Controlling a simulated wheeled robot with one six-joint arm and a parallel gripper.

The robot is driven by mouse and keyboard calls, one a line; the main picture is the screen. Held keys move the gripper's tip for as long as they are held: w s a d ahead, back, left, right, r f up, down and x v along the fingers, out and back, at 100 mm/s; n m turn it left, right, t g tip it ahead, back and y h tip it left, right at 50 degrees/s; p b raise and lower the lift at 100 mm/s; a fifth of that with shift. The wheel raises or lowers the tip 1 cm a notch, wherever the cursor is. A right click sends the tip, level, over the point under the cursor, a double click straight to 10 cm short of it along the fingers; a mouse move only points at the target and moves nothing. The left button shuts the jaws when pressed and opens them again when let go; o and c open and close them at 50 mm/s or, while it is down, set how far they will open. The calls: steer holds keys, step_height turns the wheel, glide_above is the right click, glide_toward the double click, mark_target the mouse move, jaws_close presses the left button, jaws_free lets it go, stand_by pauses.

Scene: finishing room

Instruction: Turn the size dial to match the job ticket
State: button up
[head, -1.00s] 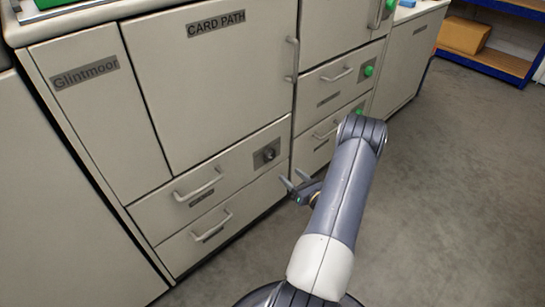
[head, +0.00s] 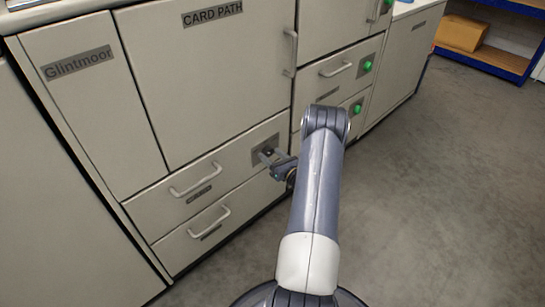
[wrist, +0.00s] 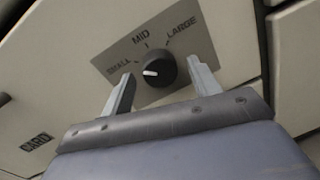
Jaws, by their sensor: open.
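The size dial (wrist: 160,70) is a dark round knob on a grey plate (wrist: 185,50) marked SMALL, MID and LARGE in the wrist view. Its white mark points left, toward SMALL. My gripper (wrist: 160,67) is open, with one finger on each side of the dial in the picture. Gaps show between the fingers and the knob; how far the tips reach in depth I cannot tell. No job ticket can be made out.
Drawer handles (head: 196,180) stick out left of the dial and below it. Green knobs (head: 367,66) sit on the drawers to the right. A CARD PATH door (head: 205,80) is above. The grey floor (head: 430,200) on the right is clear.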

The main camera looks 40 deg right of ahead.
steer(key=shift+c, duration=0.4)
steer(key=c, duration=0.9)
steer(key=m, duration=0.4)
steer(key=shift+r+m, duration=0.1)
steer(key=shift+m, duration=0.2)
steer(key=m+p, duration=0.1)
steer(key=m, duration=0.3)
steer(key=shift+m+g+y, duration=0.3)
steer(key=shift+g+y, duration=0.1)
steer(key=o, duration=1)
